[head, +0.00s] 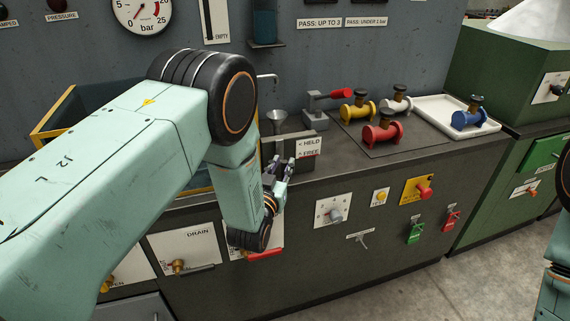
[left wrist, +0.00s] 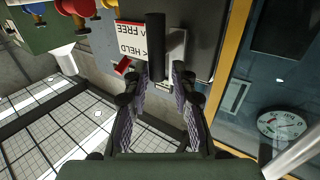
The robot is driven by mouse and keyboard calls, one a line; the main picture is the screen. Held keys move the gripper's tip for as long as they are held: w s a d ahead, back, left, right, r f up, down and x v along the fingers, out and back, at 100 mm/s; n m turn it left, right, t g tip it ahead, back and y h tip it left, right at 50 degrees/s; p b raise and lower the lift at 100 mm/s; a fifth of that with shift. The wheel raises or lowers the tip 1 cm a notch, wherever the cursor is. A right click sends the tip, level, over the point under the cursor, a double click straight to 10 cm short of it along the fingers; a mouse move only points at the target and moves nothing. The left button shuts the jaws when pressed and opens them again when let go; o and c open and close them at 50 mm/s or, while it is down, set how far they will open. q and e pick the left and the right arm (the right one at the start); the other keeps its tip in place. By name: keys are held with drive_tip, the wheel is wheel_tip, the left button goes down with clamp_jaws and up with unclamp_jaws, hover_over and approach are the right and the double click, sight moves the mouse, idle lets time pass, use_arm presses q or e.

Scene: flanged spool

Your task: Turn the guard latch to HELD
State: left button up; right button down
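The sign reading HELD and FREE (head: 308,147) is on the bench's top front edge. It shows upside down in the left wrist view (left wrist: 131,40). Beside it in that view is a dark bar, apparently the guard latch handle (left wrist: 155,40), in front of a pale metal plate (left wrist: 177,45). My left gripper (head: 284,170) is at the bench edge just left of and below the sign. In the left wrist view its fingers (left wrist: 157,88) are apart, on either side of the bar's near end; I cannot tell whether they touch it. My right gripper is not in view.
Red (head: 382,134), yellow (head: 358,110) and other spools stand on the bench, a blue one (head: 468,118) on a white tray (head: 430,103). A red-handled clamp (head: 318,112) stands behind the sign. Knobs and switches, including a grey knob (head: 335,215), project from the bench front.

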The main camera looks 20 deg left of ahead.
use_arm(q)
drive_tip(key=shift+w, duration=0.7)
drive_tip(key=shift+w+d, duration=0.15)
drive_tip(key=shift+c, duration=0.4)
drive_tip(key=shift+c, duration=1.3)
clamp_jaws()
drive_tip(key=shift+f, duration=0.1)
